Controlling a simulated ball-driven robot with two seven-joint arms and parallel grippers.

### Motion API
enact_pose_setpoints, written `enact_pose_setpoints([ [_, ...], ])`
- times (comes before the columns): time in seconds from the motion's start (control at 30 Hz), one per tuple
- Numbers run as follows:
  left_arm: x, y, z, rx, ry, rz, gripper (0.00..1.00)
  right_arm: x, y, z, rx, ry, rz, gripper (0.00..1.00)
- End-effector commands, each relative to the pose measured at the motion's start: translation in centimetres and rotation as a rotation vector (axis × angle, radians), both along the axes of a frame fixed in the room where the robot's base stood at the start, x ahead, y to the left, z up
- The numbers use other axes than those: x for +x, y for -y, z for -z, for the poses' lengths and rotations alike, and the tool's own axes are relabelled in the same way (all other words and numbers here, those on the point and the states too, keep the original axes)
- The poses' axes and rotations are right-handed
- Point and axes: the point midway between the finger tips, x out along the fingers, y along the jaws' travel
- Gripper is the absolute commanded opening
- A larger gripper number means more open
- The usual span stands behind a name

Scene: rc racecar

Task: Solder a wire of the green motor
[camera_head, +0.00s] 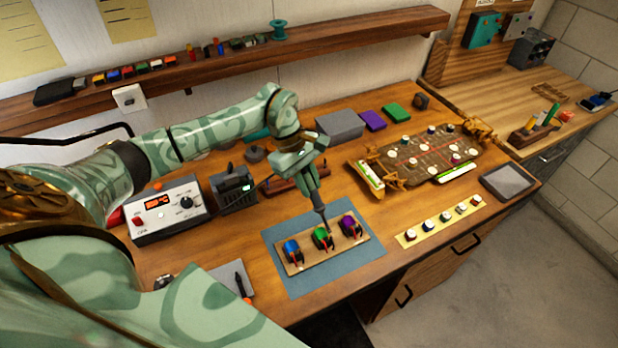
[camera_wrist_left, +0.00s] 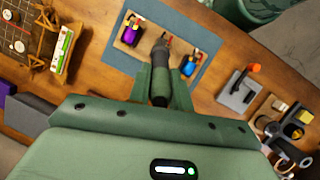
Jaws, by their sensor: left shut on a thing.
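My left gripper (camera_head: 312,182) is shut on a dark soldering iron (camera_head: 321,214), which points down. The iron's tip is at or just above the green motor (camera_head: 322,238); I cannot tell if they touch. The green motor sits on a wooden board (camera_head: 309,264), between a blue motor (camera_head: 291,249) and a purple motor (camera_head: 350,226). Red wires show at the motors' front. In the left wrist view the iron (camera_wrist_left: 159,78) lies between the purple motor (camera_wrist_left: 132,33) and the blue motor (camera_wrist_left: 190,62), and hides the green motor. My right gripper is not in view.
The board lies on a blue mat (camera_head: 280,214). A soldering station (camera_head: 165,212) and a dark stand (camera_head: 234,188) are left. A car chassis (camera_head: 415,155) is behind right. A strip of round parts (camera_head: 440,222) and a tablet (camera_head: 508,182) lie right.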

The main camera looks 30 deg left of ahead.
Motion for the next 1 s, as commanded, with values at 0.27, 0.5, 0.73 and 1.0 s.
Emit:
enact_pose_setpoints([
  [0.27,0.03,-0.01,-0.04,0.001,0.001,0.000,0.00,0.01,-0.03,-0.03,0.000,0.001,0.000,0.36],
  [0.5,0.03,-0.01,-0.02,0.001,0.001,0.000,0.00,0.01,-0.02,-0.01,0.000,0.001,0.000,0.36],
  [0.73,0.03,-0.01,0.41,0.001,0.001,0.000,0.00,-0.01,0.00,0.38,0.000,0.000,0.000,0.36],
  [1.0,0.02,-0.04,0.93,0.001,0.001,-0.001,0.00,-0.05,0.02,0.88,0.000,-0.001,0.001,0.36],
])
